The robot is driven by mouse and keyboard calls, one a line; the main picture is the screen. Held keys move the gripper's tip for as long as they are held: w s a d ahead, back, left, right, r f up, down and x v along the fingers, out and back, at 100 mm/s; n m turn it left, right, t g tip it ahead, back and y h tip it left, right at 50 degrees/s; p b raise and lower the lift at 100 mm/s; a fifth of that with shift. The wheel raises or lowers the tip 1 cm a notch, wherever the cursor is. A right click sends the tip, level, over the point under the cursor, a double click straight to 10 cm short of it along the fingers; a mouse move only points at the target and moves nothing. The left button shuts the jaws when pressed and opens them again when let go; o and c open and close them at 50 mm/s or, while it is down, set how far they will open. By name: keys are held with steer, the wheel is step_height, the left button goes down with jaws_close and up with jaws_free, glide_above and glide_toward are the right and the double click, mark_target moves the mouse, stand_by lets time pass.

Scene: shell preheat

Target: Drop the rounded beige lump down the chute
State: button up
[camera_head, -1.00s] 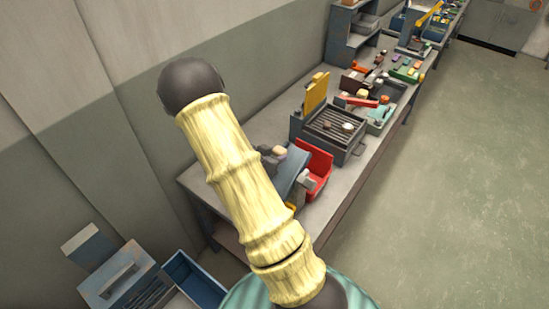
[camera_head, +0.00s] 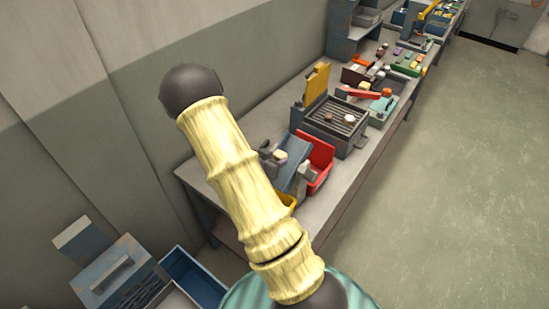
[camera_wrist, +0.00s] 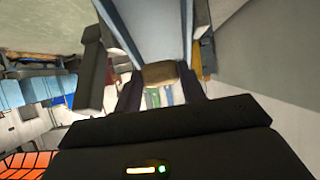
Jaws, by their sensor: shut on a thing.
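The rounded beige lump (camera_head: 281,157) is between the fingers of my gripper (camera_head: 274,155). In the wrist view the lump (camera_wrist: 160,74) looks brownish and sits between the dark fingertips of my gripper (camera_wrist: 160,82), which is shut on it. The chute (camera_head: 293,166) is a blue-grey sloped trough on the bench. The lump appears at the chute's upper left side in the head view. In the wrist view the chute (camera_wrist: 150,25) runs up from just beyond the lump. I cannot tell whether they touch. My arm hides part of the chute's surroundings.
A red bin (camera_head: 321,160) stands right of the chute, and a yellow bin (camera_head: 287,199) shows partly behind my arm. A grill tray (camera_head: 338,119) with small lumps stands farther along the bench (camera_head: 345,187). The floor at right (camera_head: 455,170) is clear.

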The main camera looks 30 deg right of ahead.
steer(key=shift+f+b, duration=1.7)
steer(key=shift+f, duration=0.9)
steer(key=o, duration=1.1)
steer(key=b+v, duration=0.2)
steer(key=v, duration=1.5)
steer(key=shift+s+a+r, duration=0.1)
steer(key=shift+a, duration=0.05)
